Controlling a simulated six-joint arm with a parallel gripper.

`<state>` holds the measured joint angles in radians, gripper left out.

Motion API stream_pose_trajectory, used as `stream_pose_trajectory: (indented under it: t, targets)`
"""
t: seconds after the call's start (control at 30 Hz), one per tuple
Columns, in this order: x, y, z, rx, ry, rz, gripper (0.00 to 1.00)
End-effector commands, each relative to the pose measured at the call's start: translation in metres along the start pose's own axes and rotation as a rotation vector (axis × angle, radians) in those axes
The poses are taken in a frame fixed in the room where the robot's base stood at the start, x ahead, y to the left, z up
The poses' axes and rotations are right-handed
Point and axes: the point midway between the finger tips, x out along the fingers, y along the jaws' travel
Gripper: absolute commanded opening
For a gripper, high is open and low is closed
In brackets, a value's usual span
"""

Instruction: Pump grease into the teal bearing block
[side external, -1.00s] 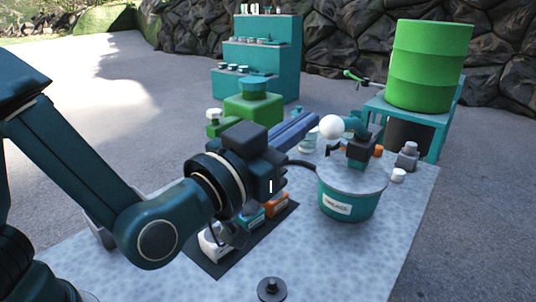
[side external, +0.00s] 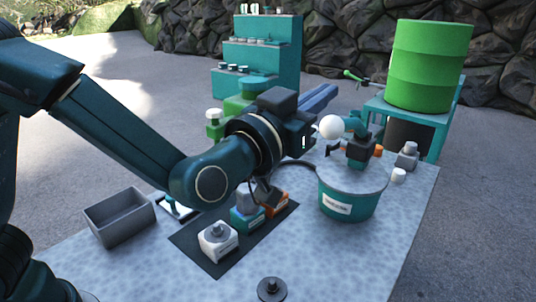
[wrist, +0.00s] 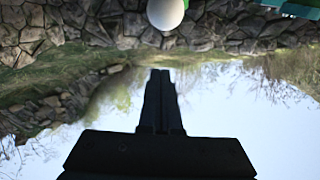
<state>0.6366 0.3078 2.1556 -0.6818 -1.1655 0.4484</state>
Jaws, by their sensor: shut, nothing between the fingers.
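The teal bearing block (side external: 247,219) sits on a dark mat between a white block (side external: 218,241) and an orange block (side external: 275,203). A dark hose (side external: 290,164) runs from the grease pump towards the blocks; a dark fitting shows above the teal block, but I cannot tell whether it is seated. The grease pump (side external: 358,152) stands on a labelled teal bucket (side external: 347,199). Its white ball knob (side external: 332,127) also shows ahead of my fingers in the wrist view (wrist: 165,12). My gripper (side external: 334,90) is shut and empty, pointing up and right above the knob, apart from it.
A grey open bin (side external: 120,217) stands at the table's left. A black knobbed disc (side external: 271,289) lies at the front. Small grey and white parts (side external: 407,155) stand right of the bucket. A green drum (side external: 429,65) and teal stepped shelves (side external: 262,55) stand behind. The front right table is clear.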

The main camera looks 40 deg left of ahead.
Motion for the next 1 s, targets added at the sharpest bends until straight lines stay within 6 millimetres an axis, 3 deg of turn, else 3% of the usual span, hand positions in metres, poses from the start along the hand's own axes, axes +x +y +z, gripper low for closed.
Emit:
stream_pose_trajectory:
  t: [0.3,0.6,1.0]
  targets:
    - [0.042,-0.001,0.001,0.001,0.0,-0.002,0.0]
    - [0.028,0.0,0.035,0.003,-0.003,0.002,0.0]
    - [0.026,0.0,0.038,0.001,0.0,0.002,0.0]
